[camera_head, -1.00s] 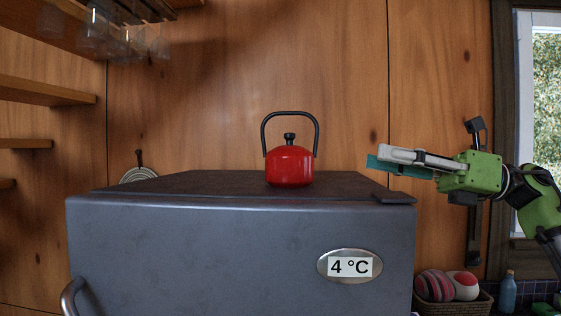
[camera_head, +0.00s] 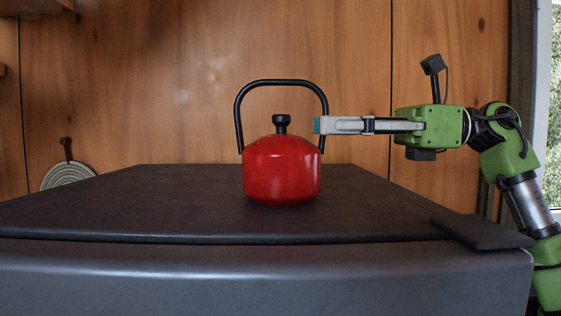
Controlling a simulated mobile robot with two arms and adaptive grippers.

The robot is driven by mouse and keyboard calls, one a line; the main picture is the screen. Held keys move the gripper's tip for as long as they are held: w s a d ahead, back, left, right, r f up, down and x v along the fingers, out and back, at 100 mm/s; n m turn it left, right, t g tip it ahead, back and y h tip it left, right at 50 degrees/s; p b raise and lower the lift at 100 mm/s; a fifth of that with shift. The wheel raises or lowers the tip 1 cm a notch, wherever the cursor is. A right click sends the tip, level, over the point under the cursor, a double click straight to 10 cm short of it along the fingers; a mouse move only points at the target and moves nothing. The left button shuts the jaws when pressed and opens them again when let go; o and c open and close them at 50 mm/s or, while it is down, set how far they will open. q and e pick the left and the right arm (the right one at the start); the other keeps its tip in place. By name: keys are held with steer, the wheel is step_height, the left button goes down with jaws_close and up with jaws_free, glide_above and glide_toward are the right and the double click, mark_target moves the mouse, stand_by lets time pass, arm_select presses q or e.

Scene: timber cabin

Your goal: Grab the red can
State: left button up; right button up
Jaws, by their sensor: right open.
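No red can shows. A red kettle (camera_head: 281,172) with a black lid knob and a tall black arched handle stands upright on the dark top of the fridge (camera_head: 130,205). My right gripper (camera_head: 318,125) comes in from the right and points left. Its teal-tipped fingers are at the right side of the kettle's handle, level with the lid knob and above the kettle's body. The fingers are seen side-on and overlap the handle in the picture; I cannot tell whether they touch it. The gripper is open. My left gripper is out of view.
A flat dark hinge cover (camera_head: 482,231) sits at the fridge top's front right corner. A round woven mat (camera_head: 69,176) hangs on the wooden wall (camera_head: 190,80) at the left. The fridge top around the kettle is clear. A window is at the far right.

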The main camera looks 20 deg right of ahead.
mark_target(282, 133)
steer(key=x, duration=0.2)
steer(key=shift+w+a, duration=0.15)
steer(key=shift+a, duration=0.1)
steer(key=shift+w+a, duration=0.2)
steer(key=shift+w+a+p, duration=0.1)
steer(key=shift+a+p, duration=0.15)
steer(key=shift+p, duration=0.2)
steer(key=p+x, duration=0.1)
steer(key=x, duration=0.2)
steer(key=shift+a+p, duration=0.25)
steer(key=shift+p, duration=0.1)
steer(key=shift+w+a+f, duration=0.15)
steer(key=shift+a, duration=0.4)
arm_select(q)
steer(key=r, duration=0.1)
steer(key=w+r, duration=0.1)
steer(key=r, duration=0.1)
arm_select(e)
steer(key=shift+d, duration=0.1)
jaws_close()
